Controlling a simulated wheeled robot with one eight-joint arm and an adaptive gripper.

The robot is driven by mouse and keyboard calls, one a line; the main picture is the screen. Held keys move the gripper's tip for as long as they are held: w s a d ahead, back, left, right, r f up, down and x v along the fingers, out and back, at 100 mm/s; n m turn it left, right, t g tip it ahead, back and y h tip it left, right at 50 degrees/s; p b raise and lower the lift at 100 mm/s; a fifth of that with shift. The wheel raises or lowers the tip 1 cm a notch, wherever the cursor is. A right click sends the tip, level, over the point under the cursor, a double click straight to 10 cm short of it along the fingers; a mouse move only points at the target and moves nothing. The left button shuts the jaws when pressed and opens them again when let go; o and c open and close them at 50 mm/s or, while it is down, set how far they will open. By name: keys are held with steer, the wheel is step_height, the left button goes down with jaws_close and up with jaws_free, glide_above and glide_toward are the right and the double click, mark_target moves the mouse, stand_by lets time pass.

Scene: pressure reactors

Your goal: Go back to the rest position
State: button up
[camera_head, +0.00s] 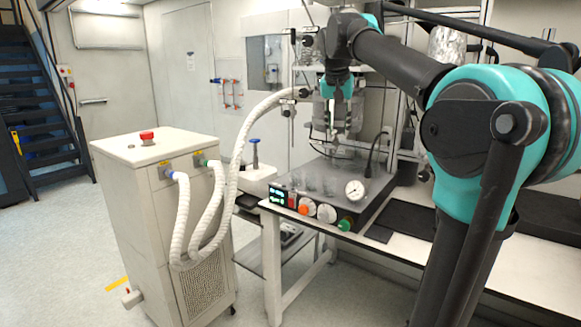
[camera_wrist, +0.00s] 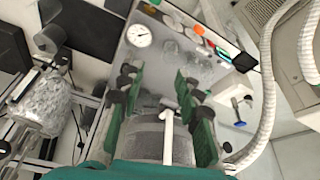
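In the wrist view my gripper (camera_wrist: 157,80) shows the two green fingers spread at both sides. A grey cylindrical part (camera_wrist: 163,140) with a white bar lies between their bases; I cannot tell if the fingers touch it. My arm reaches in from the right. The reactor assembly (camera_head: 345,120) with glass and metal parts stands just below and behind the gripper, partly hidden by it.
The reactor's grey base (camera_head: 322,185) carries glass beakers, a gauge (camera_head: 355,190) and knobs. A white chiller cabinet (camera_head: 160,215) stands left, with white hoses (camera_head: 240,150) rising close to the gripper. A foil-wrapped vessel (camera_wrist: 42,103) is at the wrist view's left. Open floor lies left.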

steer(key=s+d+f+n, duration=0.1)
steer(key=s+f, duration=0.2)
steer(key=f, duration=0.6)
steer(key=s+d+f+y, duration=0.1)
steer(key=s+f, duration=0.3)
steer(key=f, duration=0.4)
steer(key=s+d+f+n, duration=0.1)
steer(key=s+d+f, duration=0.15)
steer(key=f, duration=0.65)
steer(key=s+f+n, duration=0.1)
steer(key=s+f, duration=1.6)
steer(key=f, duration=0.1)
steer(key=shift+d+n+y, duration=0.2)
steer(key=shift+n+y, duration=0.1)
steer(key=shift+n, duration=0.1)
steer(key=shift+o, duration=0.2)
steer(key=shift+r, duration=0.1)
